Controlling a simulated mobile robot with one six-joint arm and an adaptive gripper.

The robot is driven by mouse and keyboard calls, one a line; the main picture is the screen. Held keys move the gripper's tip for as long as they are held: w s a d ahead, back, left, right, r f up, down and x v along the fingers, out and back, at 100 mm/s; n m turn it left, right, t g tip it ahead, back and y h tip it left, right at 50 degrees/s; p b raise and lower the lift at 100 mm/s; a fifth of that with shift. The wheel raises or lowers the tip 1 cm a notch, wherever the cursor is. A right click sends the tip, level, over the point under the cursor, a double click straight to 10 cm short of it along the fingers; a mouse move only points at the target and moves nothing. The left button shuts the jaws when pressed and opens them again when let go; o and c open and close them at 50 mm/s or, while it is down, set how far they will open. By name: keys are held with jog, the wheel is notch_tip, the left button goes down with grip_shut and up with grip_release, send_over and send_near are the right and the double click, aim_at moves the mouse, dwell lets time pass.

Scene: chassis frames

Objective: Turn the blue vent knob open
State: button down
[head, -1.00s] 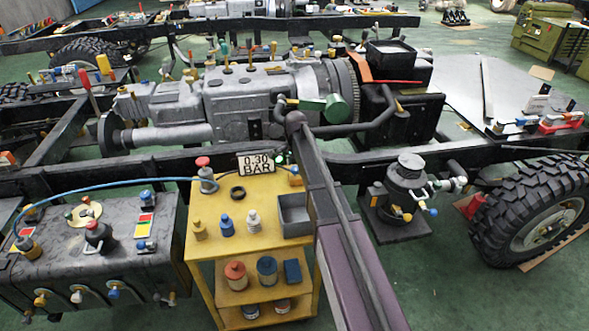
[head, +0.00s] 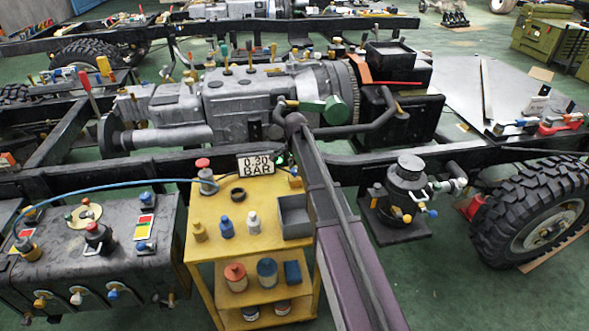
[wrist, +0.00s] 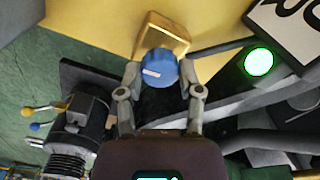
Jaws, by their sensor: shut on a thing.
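The blue vent knob (wrist: 162,66) shows in the wrist view, round, with a white mark on its face lying nearly level and toward its left side. It sits in front of a square yellow fitting (wrist: 160,36). My gripper (wrist: 158,74) has one finger on each side of the knob and is shut on it. In the head view my arm hides the gripper and the knob at the right back corner of the yellow cart (head: 213,236). A sign (head: 256,164) marked BAR stands at the cart's back edge, reading about 0.20.
A lit green lamp (wrist: 258,62) is close to the right of the knob. Bottles and a grey bin (head: 294,217) stand on the cart. A blue hose (head: 120,183) runs to the dark tank (head: 65,240) at left. A black chassis rail lies behind the cart.

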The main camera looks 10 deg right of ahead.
jog(key=n, duration=0.4)
jog(key=shift+n, duration=0.3)
jog(key=n, duration=0.9)
jog(key=shift+n, duration=1.8)
jog(key=shift+c, duration=1.3)
grip_release()
jog(key=shift+r, duration=0.1)
